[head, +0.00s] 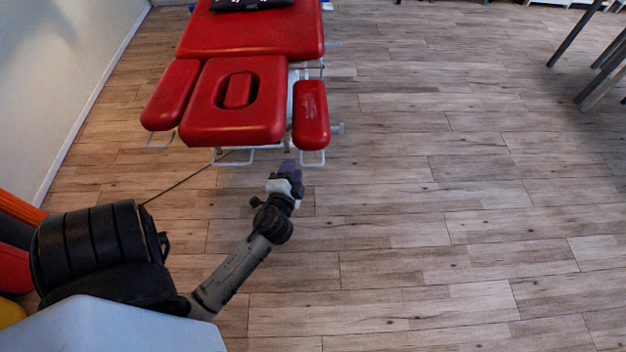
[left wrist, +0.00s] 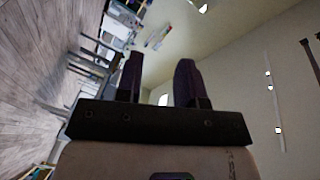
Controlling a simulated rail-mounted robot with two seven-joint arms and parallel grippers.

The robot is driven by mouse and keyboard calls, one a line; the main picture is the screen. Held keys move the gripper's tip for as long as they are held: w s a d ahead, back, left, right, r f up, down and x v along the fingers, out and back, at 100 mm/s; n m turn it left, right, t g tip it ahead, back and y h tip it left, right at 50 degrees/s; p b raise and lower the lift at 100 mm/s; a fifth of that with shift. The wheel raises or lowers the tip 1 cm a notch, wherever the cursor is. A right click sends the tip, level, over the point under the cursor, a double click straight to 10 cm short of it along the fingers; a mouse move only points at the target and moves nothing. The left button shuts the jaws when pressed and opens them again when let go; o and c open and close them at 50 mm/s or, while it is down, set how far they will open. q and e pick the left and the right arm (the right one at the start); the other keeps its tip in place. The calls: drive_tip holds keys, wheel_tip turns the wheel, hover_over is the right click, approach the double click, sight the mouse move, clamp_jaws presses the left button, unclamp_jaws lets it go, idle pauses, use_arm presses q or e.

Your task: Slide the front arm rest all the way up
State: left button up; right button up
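A red treatment table has two padded arm rests beside its headrest (head: 237,120). One arm rest (head: 311,115) is on the right; the other arm rest (head: 170,95) is on the left. I cannot tell by name which is the front one. A white metal loop (head: 312,160) shows under the right pad. My left gripper (head: 289,166) is just below and left of that pad in the picture, apparently not touching it. In the left wrist view its two purple fingers (left wrist: 159,70) stand apart with nothing between them. My right gripper is not in view.
The table's main red cushion (head: 255,32) extends away behind the headrest. A thin dark rod or cable (head: 185,180) runs low at the left. Grey furniture legs (head: 590,60) stand at upper right. The wooden floor (head: 450,200) on the right is clear.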

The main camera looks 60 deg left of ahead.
sight(313, 165)
use_arm(q)
wheel_tip(313, 165, down, 20)
drive_tip(key=w+a+m+t+b, duration=0.1)
drive_tip(key=w+m+t+b, duration=0.35)
drive_tip(key=b, duration=1.15)
drive_tip(key=shift+w+a+r+m+g+h+p, duration=0.15)
drive_tip(key=shift+w+a+m+g, duration=0.15)
drive_tip(key=shift+w+a, duration=1.15)
drive_tip(key=shift+w+a+r+m+g+h+p, duration=0.15)
drive_tip(key=shift+w+a+m, duration=0.25)
drive_tip(key=shift+w+a, duration=1)
drive_tip(key=shift+w+a+r+m+g+p, duration=0.2)
drive_tip(key=shift+w+a+m+g, duration=0.15)
drive_tip(key=shift+w+a, duration=1.1)
drive_tip(key=shift+s+a+f, duration=0.1)
drive_tip(key=shift+s+a, duration=0.15)
drive_tip(key=shift+s, duration=0.1)
drive_tip(key=shift+c, duration=0.5)
clamp_jaws()
